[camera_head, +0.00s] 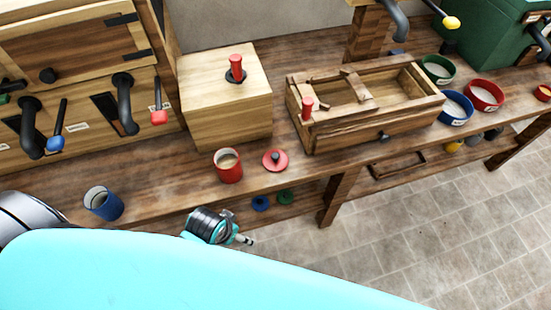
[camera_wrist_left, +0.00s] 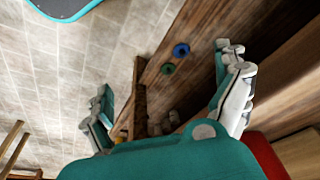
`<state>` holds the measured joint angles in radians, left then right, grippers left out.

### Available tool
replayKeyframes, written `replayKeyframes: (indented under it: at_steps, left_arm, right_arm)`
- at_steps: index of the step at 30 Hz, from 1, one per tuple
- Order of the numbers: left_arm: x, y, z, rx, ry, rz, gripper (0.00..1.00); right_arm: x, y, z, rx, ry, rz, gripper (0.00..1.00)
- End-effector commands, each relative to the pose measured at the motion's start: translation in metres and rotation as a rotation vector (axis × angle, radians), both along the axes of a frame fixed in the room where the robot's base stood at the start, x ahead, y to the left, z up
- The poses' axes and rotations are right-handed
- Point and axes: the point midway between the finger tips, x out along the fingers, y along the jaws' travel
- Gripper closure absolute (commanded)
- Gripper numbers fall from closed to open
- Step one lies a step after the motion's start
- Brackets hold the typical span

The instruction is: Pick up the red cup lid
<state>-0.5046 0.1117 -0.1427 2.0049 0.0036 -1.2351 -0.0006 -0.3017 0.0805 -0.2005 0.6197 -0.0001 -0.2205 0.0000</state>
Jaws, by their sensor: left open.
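The red cup lid (camera_head: 275,160), a disc with a dark knob, lies on the wooden bench near its front edge. The red cup (camera_head: 229,168) stands upright just left of it with pale contents. My left gripper (camera_head: 236,238) is in front of the bench edge, below and apart from the lid, and partly hidden by my cyan body. In the left wrist view the fingers (camera_wrist_left: 166,78) are spread with nothing between them. A red thing (camera_wrist_left: 265,155) shows at that view's lower right; I cannot tell whether it is cup or lid. My right gripper is not in view.
A blue cup (camera_head: 103,203) stands at the left. A wooden box (camera_head: 225,105) and an open wooden tray (camera_head: 365,135) stand behind the lid. Blue (camera_head: 260,203) and green (camera_head: 285,197) lids lie on the lower shelf. Several bowls stand at the right.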

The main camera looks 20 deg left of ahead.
Motion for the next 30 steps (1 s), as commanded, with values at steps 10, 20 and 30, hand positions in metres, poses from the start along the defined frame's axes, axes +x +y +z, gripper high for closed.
replayKeyframes:
  at_steps: [10,20,30]
  left_arm:
    - [0.027,-0.021,0.116,-0.053,-0.088,-0.107,0.01]
    - [0.078,-0.063,0.153,-0.117,-0.129,-0.390,0.01]
    - [0.159,-0.064,0.186,-0.073,-0.083,-0.711,0.01]
  right_arm:
    - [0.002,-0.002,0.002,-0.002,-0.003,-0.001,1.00]
    - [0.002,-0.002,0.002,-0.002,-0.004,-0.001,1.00]
    - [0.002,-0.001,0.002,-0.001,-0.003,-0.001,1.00]
